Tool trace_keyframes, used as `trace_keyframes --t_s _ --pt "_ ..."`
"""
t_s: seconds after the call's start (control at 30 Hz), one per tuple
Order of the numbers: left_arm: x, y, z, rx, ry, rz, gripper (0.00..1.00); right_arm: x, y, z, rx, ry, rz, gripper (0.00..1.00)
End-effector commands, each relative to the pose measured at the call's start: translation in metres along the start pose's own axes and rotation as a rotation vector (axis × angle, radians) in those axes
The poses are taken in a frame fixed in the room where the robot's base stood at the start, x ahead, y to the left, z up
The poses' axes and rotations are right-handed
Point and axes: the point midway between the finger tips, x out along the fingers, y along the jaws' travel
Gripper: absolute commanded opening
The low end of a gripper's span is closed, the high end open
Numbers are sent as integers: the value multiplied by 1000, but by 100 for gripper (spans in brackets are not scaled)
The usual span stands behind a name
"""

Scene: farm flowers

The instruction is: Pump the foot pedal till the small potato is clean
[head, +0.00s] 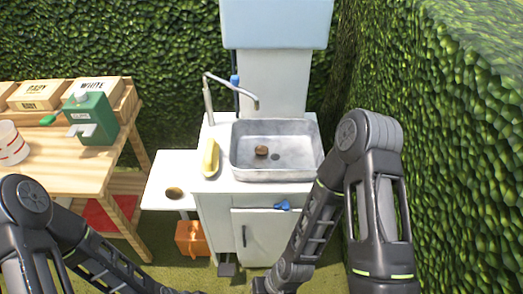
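A small brown potato (261,151) lies in the grey metal sink basin (240,172), just left of the dark drain. The faucet (236,84) arches over the basin, its spout end above and near the potato. I cannot make out any water stream. A dark foot pedal (228,269) sits low at the foot of the white cabinet, left of its door. My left arm comes in from the left and runs out of the bottom edge. My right arm reaches down in front of the cabinet, right of the pedal, to the bottom edge. Both grippers are hidden below the frame.
A second brown round item (174,192) is on the white side shelf (155,180). A yellow item (210,158) lies left of the basin. An orange box (192,238) stands under the shelf. A wooden table (60,170) is at left; hedges close in behind and right.

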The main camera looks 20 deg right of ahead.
Motion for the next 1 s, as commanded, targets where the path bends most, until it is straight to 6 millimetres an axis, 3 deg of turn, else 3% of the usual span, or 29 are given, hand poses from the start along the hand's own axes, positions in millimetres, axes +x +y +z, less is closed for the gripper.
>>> trace_keyframes --t_s 0.9,1.0 --pt "0 0 0 0 0 0 67 0 0 0 0 0 0 0" --pt "0 0 0 0 0 0 59 0 0 0 0 0 0 0"
